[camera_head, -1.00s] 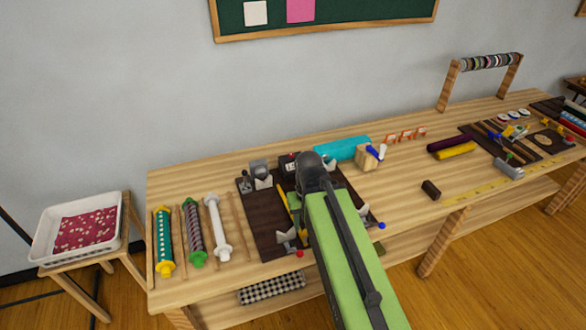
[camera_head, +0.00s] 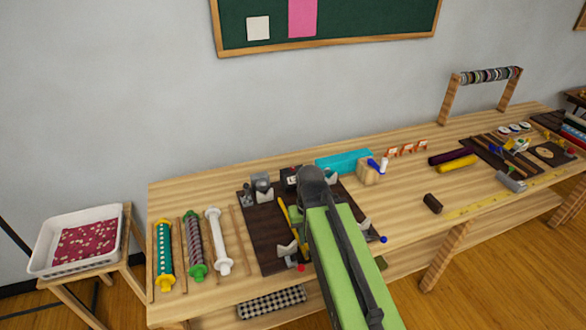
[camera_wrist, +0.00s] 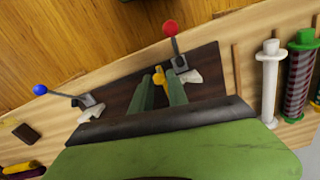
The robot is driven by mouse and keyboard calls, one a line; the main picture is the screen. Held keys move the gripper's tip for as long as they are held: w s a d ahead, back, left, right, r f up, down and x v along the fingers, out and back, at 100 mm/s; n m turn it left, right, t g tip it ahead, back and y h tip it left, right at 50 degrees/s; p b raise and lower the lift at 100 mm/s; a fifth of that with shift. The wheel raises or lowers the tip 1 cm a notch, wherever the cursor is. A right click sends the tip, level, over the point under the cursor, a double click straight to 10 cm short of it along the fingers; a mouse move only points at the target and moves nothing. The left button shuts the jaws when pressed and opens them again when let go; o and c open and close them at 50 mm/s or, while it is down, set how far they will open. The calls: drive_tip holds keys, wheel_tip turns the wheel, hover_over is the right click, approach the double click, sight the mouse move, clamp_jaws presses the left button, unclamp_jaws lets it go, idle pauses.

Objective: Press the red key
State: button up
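The red key shows as a lever with a red ball tip (camera_head: 301,268) at the front edge of a dark brown board (camera_head: 262,238). In the wrist view the red ball (camera_wrist: 170,27) stands on a thin grey rod above a pale clamp-like base. My gripper (camera_wrist: 160,74) is over the board, its two green fingers apart, with the red ball beyond the tips. A yellow piece (camera_wrist: 180,62) shows between and beside the tips; I cannot tell whether they touch it. In the head view my arm hides the fingers and part of the board.
A blue-tipped lever (camera_head: 383,239) stands at the board's right front. Grey fittings (camera_head: 262,185) and a turquoise block (camera_head: 342,161) stand behind. Ribbon-wound rollers (camera_head: 194,244) lie left of the board. A dark block (camera_head: 432,203) lies right, with clear tabletop around it.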

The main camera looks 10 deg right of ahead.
clamp_jaws()
idle(1.4)
